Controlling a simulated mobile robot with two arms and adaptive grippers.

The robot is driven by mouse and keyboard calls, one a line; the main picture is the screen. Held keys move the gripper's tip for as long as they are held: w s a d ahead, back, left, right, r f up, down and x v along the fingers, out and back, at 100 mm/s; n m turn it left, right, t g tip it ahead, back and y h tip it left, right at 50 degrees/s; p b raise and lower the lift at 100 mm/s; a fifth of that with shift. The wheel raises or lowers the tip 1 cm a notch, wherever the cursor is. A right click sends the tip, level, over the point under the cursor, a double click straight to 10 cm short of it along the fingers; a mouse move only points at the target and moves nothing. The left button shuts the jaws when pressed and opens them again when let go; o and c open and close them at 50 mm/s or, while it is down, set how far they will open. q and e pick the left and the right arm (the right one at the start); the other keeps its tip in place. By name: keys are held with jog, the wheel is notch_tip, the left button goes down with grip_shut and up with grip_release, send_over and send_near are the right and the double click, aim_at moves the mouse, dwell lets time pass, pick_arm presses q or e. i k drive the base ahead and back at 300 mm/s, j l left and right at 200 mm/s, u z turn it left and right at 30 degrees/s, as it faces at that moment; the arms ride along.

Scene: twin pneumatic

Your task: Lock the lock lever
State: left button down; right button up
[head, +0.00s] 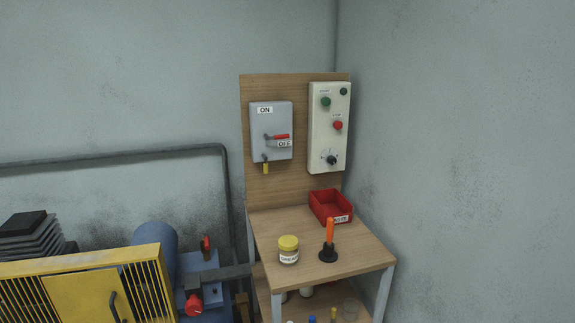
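A grey switch box (271,118) is mounted on the upright wooden board. It bears an ON label near its top and an OFF label lower down. A lever with a red handle (281,136) sits on its front, roughly horizontal, just above the OFF label. A small yellow piece (266,169), perhaps a padlock or tag, hangs at the box's lower edge. Another upright red handle (206,243) shows on the blue equipment at lower left. I cannot tell which of these is the lock lever. Neither gripper is in view.
A cream control panel (329,127) with buttons and a black knob is beside the box. The wooden table (352,257) holds a red bin (330,207), a yellow-lidded jar (288,250) and an orange-handled tool (329,240). A yellow-guarded machine (90,290) stands left.

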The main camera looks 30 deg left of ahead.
aim_at(265, 164)
jog(key=j+u, duration=0.1)
jog(key=u, duration=0.95)
